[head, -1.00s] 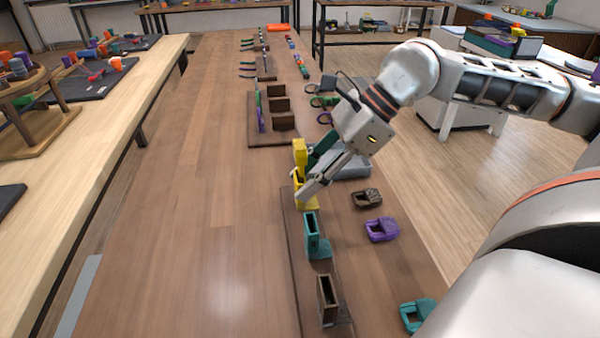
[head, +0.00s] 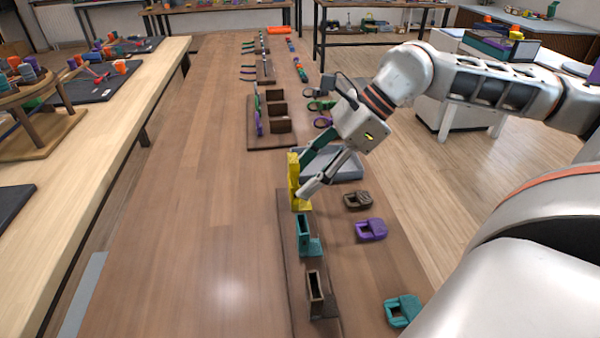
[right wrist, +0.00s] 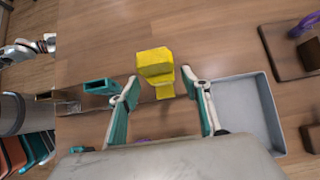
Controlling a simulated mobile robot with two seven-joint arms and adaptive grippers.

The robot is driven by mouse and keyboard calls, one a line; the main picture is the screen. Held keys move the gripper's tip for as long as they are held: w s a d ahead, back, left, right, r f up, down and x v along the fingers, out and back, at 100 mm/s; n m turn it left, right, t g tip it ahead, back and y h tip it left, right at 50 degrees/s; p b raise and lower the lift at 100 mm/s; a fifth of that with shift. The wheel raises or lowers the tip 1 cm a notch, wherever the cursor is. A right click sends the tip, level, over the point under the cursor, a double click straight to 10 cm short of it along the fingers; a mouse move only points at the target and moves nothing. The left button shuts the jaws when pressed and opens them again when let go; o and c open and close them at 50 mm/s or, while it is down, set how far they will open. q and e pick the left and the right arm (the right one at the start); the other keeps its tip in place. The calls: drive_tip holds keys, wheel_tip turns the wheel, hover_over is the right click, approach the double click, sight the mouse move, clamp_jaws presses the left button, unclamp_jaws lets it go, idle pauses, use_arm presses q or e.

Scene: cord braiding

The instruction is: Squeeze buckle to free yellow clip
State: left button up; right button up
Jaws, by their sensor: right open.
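The yellow clip and buckle (head: 294,172) stand upright on a long brown base board (head: 288,235), by the board's far end. Where clip and buckle meet cannot be told. The yellow piece also shows in the right wrist view (right wrist: 156,66), between and just beyond my fingertips. My right gripper (head: 304,180) is open, with its teal-lined fingers apart. In the right wrist view the right gripper (right wrist: 160,85) shows a gap to the yellow piece on both sides. My left gripper is not in view.
A teal holder (head: 304,238) and a brown holder (head: 316,296) stand nearer on the same board. Loose brown (head: 357,200), purple (head: 370,230) and teal (head: 402,311) buckles lie to the right. A grey tray (right wrist: 240,115) lies beside my gripper. The tabletop's left is clear.

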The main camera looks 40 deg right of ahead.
drive_tip(key=shift+s+d+r+p, duration=0.15)
drive_tip(key=shift+d+r+p, duration=0.15)
drive_tip(key=shift+r+p, duration=0.4)
use_arm(q)
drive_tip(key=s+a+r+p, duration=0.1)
drive_tip(key=p, duration=0.3)
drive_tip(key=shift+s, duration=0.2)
use_arm(e)
drive_tip(key=v, duration=0.3)
drive_tip(key=shift+s+d+f, duration=0.1)
drive_tip(key=shift+s+d, duration=0.05)
drive_tip(key=shift+d, duration=0.1)
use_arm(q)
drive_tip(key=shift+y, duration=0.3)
